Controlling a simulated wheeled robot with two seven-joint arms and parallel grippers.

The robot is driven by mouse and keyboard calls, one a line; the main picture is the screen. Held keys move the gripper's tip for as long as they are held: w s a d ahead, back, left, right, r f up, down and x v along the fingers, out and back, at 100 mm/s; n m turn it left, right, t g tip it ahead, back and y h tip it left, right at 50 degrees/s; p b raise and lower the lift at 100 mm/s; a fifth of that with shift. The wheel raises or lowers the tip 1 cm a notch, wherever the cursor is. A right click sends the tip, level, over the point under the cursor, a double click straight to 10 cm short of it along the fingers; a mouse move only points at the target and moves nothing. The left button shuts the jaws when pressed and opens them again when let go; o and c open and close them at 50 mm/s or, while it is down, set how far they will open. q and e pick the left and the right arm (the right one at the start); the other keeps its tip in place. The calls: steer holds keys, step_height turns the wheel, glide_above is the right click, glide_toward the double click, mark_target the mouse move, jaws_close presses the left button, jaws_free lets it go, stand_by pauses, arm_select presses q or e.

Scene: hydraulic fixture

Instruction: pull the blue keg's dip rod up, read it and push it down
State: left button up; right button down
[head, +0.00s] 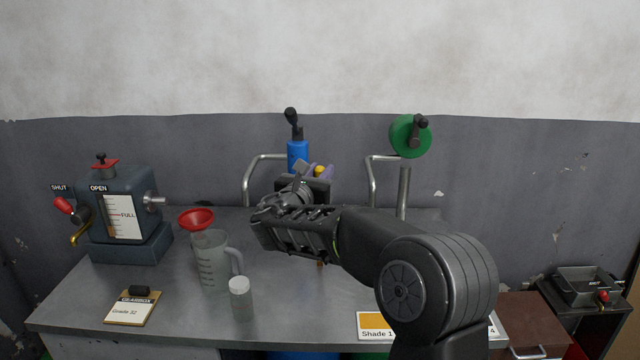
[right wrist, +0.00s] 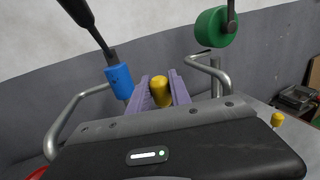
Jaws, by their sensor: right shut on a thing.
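My right gripper (head: 318,171) is at the back of the bench, just right of the blue pump (head: 298,155) with its black handle. Its purple fingers (right wrist: 160,90) are shut on a yellow knob (right wrist: 161,92), the top of the dip rod; the knob also shows in the head view (head: 319,170). The rod below the knob is hidden by my gripper and wrist, so no marks can be read. Only a strip of the blue keg (head: 290,355) shows below the bench's front edge. My left gripper is not in view.
A green crank pump (head: 410,136) stands right of my gripper, with bent metal pipes (head: 372,180) beside it. A second yellow knob (right wrist: 278,118) shows at right in the wrist view. A red funnel (head: 197,219), jug (head: 212,258), white-capped bottle (head: 241,299) and gearbox (head: 125,215) stand left.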

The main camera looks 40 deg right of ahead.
steer(key=shift+r, duration=0.95)
steer(key=c, duration=1.2)
jaws_free()
steer(key=shift+f, duration=0.1)
steer(key=b+v, duration=0.1)
steer(key=v, duration=0.6)
steer(key=shift+s+a, duration=0.25)
steer(key=shift+a, duration=0.1)
